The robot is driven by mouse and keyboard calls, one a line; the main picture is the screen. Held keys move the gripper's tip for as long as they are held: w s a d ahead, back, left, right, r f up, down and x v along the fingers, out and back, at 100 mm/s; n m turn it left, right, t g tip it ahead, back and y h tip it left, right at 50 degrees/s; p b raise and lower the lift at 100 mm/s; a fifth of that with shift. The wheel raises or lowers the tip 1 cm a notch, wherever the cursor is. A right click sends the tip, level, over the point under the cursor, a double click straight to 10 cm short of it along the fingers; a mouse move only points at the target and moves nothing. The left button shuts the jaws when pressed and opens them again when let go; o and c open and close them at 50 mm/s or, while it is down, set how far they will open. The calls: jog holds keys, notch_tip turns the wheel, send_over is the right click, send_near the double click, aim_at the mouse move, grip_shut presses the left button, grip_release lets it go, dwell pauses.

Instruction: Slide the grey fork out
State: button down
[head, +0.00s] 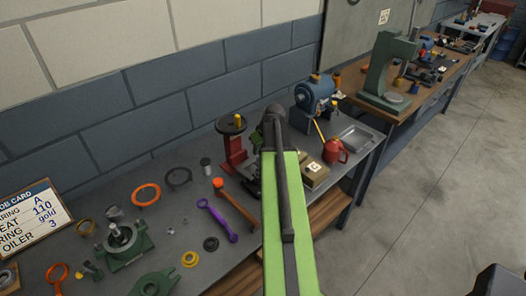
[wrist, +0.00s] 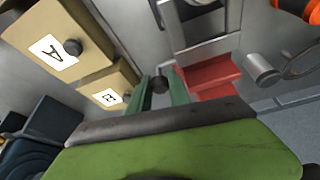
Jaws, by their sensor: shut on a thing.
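My gripper (wrist: 160,88) points away from the wrist camera, its two dark green fingers close around a small dark round knob (wrist: 159,83). I cannot tell whether the knob belongs to the grey fork. A grey U-shaped piece (wrist: 207,48) shows just beyond the fingers at the upper middle of the wrist view; I cannot be sure it is the fork. In the head view my own arm covers the gripper tip and what it holds.
A red stand (head: 234,150) is left of my arm. A red oil can (head: 334,151), blue machine (head: 316,95) and purple spanner (head: 218,220) lie around.

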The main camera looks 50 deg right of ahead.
jog(key=c, duration=1.2)
grip_release()
jog(key=p+v, duration=1.6)
jog(key=v, duration=0.1)
jog(key=shift+s, duration=0.25)
jog(key=shift+a, duration=0.1)
